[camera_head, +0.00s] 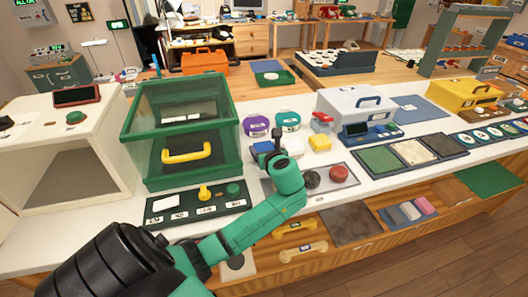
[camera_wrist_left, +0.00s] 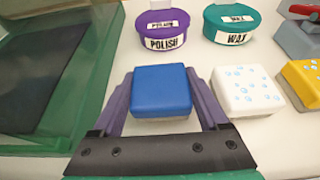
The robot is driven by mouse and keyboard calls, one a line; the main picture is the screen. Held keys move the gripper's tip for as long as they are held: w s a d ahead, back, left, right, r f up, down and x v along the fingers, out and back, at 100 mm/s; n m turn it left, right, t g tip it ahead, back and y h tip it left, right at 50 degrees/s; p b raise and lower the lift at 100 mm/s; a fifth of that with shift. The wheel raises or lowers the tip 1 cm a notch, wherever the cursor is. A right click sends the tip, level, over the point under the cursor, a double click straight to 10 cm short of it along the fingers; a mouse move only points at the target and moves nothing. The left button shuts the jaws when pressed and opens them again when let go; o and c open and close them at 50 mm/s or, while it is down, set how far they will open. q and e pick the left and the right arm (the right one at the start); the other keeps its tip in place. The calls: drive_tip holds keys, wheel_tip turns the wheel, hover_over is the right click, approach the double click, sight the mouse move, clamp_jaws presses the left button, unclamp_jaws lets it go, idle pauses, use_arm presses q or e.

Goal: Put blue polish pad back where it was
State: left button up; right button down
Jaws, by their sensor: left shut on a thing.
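The blue polish pad (camera_wrist_left: 161,90) is between the two purple fingers of my left gripper (camera_wrist_left: 165,105), which is shut on it. In the head view the blue pad (camera_head: 262,146) shows at the tip of my left arm, over the white counter. The purple tub labelled POLISH (camera_wrist_left: 157,32) stands just beyond the pad, and the teal tub labelled WAX (camera_wrist_left: 232,22) is beyond and to the right. A white pad with blue dots (camera_wrist_left: 246,91) sits right of the gripper. I cannot tell whether the blue pad touches the counter. My right gripper is not in view.
A green glass-sided case (camera_head: 180,125) stands close left of the gripper. A yellow pad (camera_head: 320,143) lies to the right. A grey tray (camera_head: 325,178) holds a dark and a red round item in front.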

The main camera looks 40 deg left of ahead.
use_arm(q)
drive_tip(key=shift+f, duration=0.35)
drive_tip(key=o, duration=1.4)
drive_tip(key=p+v, duration=0.1)
drive_tip(key=v, duration=1.1)
